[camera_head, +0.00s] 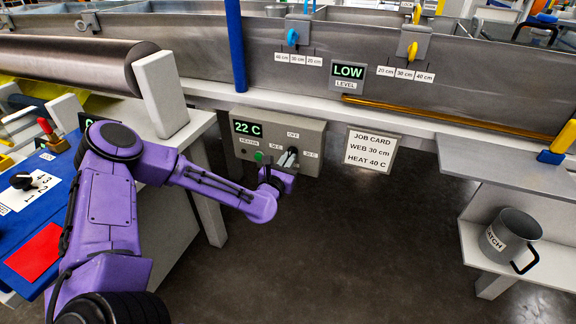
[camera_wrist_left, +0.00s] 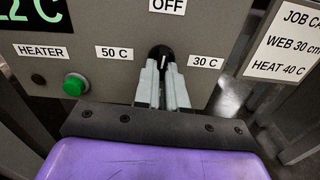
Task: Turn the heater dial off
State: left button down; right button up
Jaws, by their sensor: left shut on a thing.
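The heater box (camera_head: 314,130) is a grey panel under the tank edge, with a display (camera_head: 246,128) reading 22 C. Its black heater dial (camera_wrist_left: 160,50) sits among labels: OFF above, 50 C at left, 30 C at right. My left gripper (camera_wrist_left: 162,68) is shut on the dial, its two pale fingers either side of the knob. It also shows in the head view (camera_head: 289,157), in front of the panel. The fingers hide much of the knob, so I cannot tell exactly where it points. My right gripper is not in view.
A green button (camera_wrist_left: 75,85) beside the HEATER label is left of the dial. A job card (camera_head: 371,150) reading WEB 30 cm, HEAT 40 C hangs to the right. A level display (camera_head: 348,74) reads LOW. A grey catch jug (camera_head: 511,240) stands on a low shelf.

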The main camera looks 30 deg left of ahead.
pick_arm(q)
jog(key=shift+d+f+n+b, duration=0.1)
jog(key=shift+n+b, duration=0.2)
jog(key=shift+n, duration=0.2)
jog(key=c, duration=1.2)
grip_release()
jog(key=shift+s, duration=0.15)
jog(key=p+v, duration=0.1)
jog(key=v, duration=0.9)
jog(key=shift+s, duration=0.15)
